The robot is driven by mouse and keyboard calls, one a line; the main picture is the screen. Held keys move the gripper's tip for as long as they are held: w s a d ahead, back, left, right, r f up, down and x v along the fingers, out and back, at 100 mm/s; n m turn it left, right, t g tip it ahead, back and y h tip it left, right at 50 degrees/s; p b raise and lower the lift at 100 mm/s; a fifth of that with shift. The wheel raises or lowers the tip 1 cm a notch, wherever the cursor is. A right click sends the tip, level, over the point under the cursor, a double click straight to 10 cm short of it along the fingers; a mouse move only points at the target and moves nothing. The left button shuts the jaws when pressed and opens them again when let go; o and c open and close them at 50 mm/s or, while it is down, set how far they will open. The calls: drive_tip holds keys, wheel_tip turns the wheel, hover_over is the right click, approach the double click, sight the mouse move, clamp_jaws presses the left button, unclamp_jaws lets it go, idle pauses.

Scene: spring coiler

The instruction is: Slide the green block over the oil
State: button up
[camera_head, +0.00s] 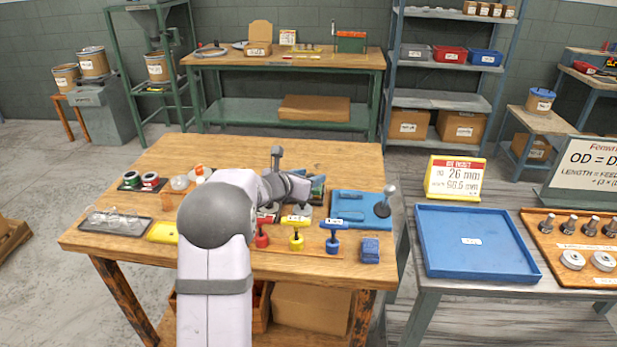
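A dark green piece (318,187), perhaps the green block, shows in part just behind the end of my arm on the wooden table (220,150). The rest of it is hidden. My gripper (300,188) is low over the middle of the table, close to this piece. Its fingers are too small and covered to make out, and I cannot tell whether they touch it. I cannot pick out the oil for certain. Small round tins, one green (131,179) and one red (150,180), stand on a dark tray at the left.
Red, yellow (296,230) and blue (333,231) T-handled tools stand along the front. A blue plate (358,208) with a grey knob lies at the right, a clear-parts tray (116,221) at the left. The table's back is mostly clear. A blue tray (470,242) is on the side table.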

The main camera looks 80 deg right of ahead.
drive_tip(key=b+v, duration=0.1)
drive_tip(key=v, duration=0.6)
drive_tip(key=shift+a, duration=0.15)
drive_tip(key=shift+r, duration=0.1)
idle(0.4)
